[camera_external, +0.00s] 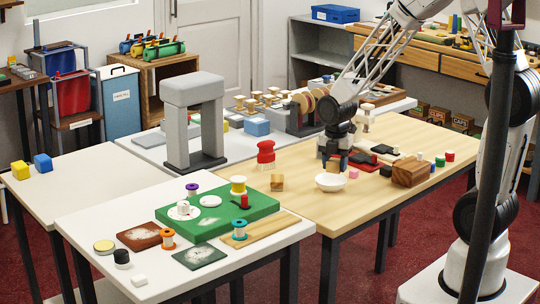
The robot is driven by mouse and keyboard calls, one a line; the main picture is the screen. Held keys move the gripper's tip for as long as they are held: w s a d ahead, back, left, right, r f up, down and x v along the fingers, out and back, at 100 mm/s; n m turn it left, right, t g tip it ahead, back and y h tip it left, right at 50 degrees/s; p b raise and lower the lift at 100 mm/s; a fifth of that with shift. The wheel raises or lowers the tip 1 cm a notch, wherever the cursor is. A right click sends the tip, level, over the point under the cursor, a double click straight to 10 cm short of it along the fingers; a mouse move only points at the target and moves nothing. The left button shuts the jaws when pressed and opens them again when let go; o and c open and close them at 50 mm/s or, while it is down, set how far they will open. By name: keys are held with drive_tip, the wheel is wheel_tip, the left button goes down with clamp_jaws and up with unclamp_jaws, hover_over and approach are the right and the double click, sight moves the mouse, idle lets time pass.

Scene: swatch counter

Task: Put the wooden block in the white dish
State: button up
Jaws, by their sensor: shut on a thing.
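My gripper (335,164) points down just above and behind the dish in this view. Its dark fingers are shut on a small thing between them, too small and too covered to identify. A small light wooden block (277,183) stands on the table to the left of the dish. A larger brown wooden block (409,172) lies to the right of the dish.
A pink piece (353,173) and a dark piece (386,171) lie right of the dish. A red stacked item (266,155) stands to the left. A green board (217,217) with spools covers much of the front white table. The wood table's front is clear.

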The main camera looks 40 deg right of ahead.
sight(331, 188)
drive_tip(key=shift+w, duration=0.5)
drive_tip(key=shift+f, duration=0.1)
drive_tip(key=shift+f, duration=1.75)
drive_tip(key=shift+f, duration=0.6)
drive_tip(key=o, duration=1)
drive_tip(key=shift+r, duration=0.1)
